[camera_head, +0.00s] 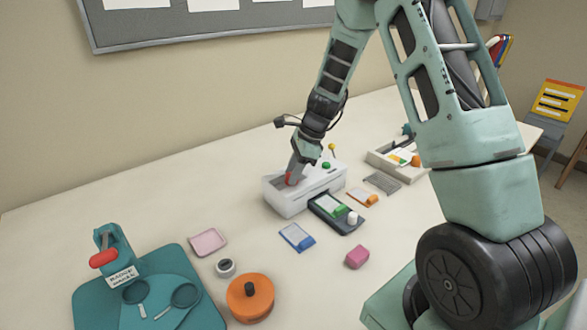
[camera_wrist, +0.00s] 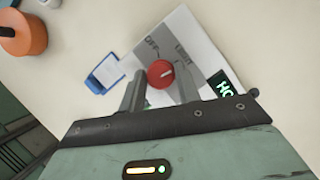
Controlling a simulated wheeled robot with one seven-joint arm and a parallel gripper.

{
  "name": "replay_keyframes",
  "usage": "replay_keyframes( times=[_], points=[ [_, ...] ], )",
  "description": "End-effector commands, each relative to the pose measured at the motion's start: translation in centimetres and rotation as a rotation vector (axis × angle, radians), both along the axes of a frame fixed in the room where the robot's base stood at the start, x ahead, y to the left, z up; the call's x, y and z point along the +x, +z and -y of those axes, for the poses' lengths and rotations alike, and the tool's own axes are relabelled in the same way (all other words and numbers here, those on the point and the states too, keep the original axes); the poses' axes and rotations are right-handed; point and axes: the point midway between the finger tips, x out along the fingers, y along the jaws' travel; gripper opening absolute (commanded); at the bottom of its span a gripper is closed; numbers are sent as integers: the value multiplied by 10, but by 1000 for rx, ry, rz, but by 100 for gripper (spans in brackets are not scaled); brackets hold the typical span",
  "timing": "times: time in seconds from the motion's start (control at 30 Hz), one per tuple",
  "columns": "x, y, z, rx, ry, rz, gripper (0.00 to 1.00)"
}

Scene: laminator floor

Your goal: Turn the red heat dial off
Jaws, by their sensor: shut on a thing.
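The red heat dial (camera_wrist: 161,74) sits on the white laminator (camera_wrist: 195,48). Its pale pointer line aims toward the right, nearer the second label than the word OFF at its upper left. My gripper (camera_wrist: 160,88) has one finger on each side of the dial and is shut on it. In the head view, my gripper (camera_head: 292,177) reaches down to the laminator (camera_head: 290,204) from above, and a bit of the red dial (camera_head: 288,178) shows beside the fingers.
A black tray (camera_head: 352,224) with a green-and-white card stands against the laminator's front. A blue badge (camera_head: 296,237), a pink block (camera_head: 357,257) and an orange round container (camera_head: 250,297) lie nearer. A yellow-knobbed pin (camera_head: 332,148) stands behind the laminator. The table's left back is clear.

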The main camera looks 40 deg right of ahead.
Motion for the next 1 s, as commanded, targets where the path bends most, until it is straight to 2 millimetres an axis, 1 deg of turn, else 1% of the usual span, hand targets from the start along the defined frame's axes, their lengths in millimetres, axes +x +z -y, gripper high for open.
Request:
replay_keyframes(
  times=[0.07, 1.0],
  points=[
    [1, 3, 0, 1, 69, 0, 10],
    [6, 1, 0, 0, 954, 0, 10]
  ],
)
